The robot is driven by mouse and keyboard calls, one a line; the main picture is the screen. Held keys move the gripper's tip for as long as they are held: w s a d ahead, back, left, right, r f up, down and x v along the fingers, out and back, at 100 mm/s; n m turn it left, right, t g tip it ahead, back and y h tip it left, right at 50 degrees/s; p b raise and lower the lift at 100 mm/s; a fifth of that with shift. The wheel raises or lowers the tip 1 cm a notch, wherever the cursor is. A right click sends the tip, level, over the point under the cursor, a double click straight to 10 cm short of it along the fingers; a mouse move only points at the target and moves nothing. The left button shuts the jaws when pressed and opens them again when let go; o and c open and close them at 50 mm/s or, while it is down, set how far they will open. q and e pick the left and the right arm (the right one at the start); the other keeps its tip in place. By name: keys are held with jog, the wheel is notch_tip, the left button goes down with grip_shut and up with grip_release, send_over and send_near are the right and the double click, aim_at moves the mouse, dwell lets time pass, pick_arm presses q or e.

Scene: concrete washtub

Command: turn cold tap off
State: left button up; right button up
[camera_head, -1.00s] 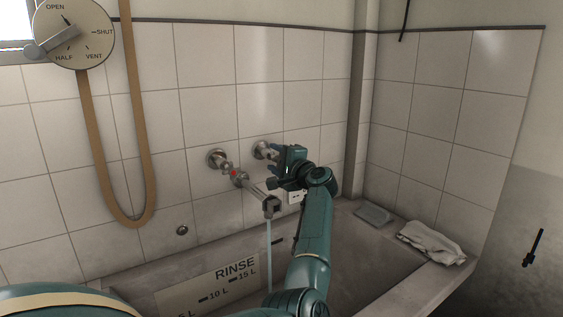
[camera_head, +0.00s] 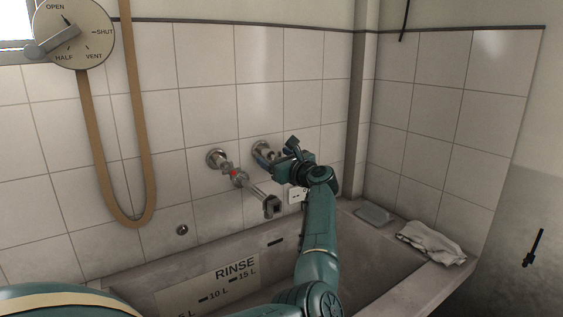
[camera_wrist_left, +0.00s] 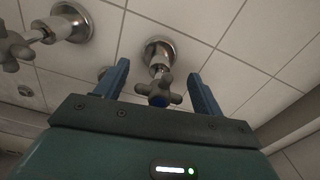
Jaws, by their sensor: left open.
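The cold tap (camera_head: 262,148) is a chrome wall fitting, partly hidden behind my left gripper in the head view. In the left wrist view its cross handle with a blue cap (camera_wrist_left: 160,99) sits between my two fingers, with a gap on each side. My left gripper (camera_head: 276,154) is open around the handle and holds nothing; its blue fingers (camera_wrist_left: 161,80) also show in the left wrist view. The spout (camera_head: 271,207) hangs over the basin with no water stream visible. My right gripper is not in view.
The red-marked hot tap (camera_head: 217,159) is left of the cold tap. The concrete tub (camera_head: 350,235) lies below, with a cloth (camera_head: 430,242) and a grey slab (camera_head: 373,214) on its rim.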

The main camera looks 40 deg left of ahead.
pick_arm(q)
jog(key=shift+d, duration=0.1)
jog(key=v, duration=0.7)
dwell(0.8)
